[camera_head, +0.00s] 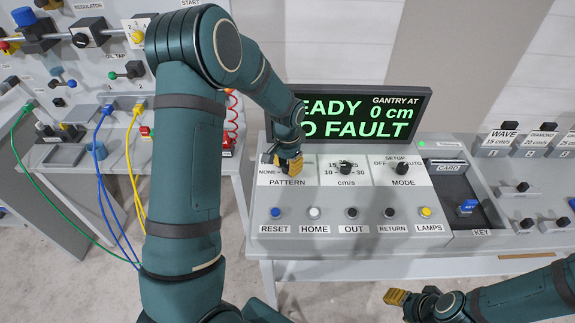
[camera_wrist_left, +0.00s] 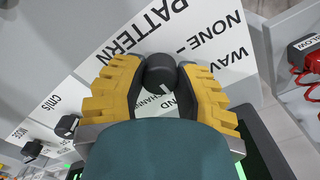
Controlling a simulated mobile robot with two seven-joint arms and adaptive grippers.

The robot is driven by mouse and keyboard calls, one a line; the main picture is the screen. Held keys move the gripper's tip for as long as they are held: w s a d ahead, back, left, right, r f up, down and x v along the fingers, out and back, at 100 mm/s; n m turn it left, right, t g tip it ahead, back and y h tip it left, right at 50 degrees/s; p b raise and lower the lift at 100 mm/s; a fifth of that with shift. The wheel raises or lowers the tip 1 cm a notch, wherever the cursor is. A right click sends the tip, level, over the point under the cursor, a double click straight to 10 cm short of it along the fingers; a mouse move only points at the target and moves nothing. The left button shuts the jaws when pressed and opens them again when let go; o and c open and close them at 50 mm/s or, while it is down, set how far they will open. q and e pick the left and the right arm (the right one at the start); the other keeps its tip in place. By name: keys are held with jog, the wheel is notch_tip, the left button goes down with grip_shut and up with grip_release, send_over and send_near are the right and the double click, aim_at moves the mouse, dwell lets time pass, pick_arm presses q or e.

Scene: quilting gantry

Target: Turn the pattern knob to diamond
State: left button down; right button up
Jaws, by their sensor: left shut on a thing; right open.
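The pattern knob (camera_wrist_left: 160,72) is a black round knob on the light console panel, seen between my left gripper's yellow fingers in the left wrist view. My left gripper (camera_wrist_left: 159,84) is shut on it from both sides. In the head view my left gripper (camera_head: 283,164) is over the PATTERN dial and hides the knob. NONE, WAVE and parts of CHANNEL and a word ending in ND show around the knob. The knob's pointer is hidden, so its setting cannot be told. My right gripper (camera_head: 397,298) is open and empty at the lower right, in front of the console.
Right of the pattern dial are the cm/s knob (camera_head: 345,167) and mode knob (camera_head: 403,167). A row of buttons including RESET (camera_head: 276,212) lies in front. The display (camera_head: 362,117), partly behind my left arm, shows 0 cm. A blue key (camera_head: 467,207) lies further right.

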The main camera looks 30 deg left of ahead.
aim_at(287, 165)
dwell(0.4)
pick_arm(q)
jog(key=c, duration=0.6)
grip_release()
jog(key=shift+r, duration=0.1)
notch_tip(287, 165, up, 12)
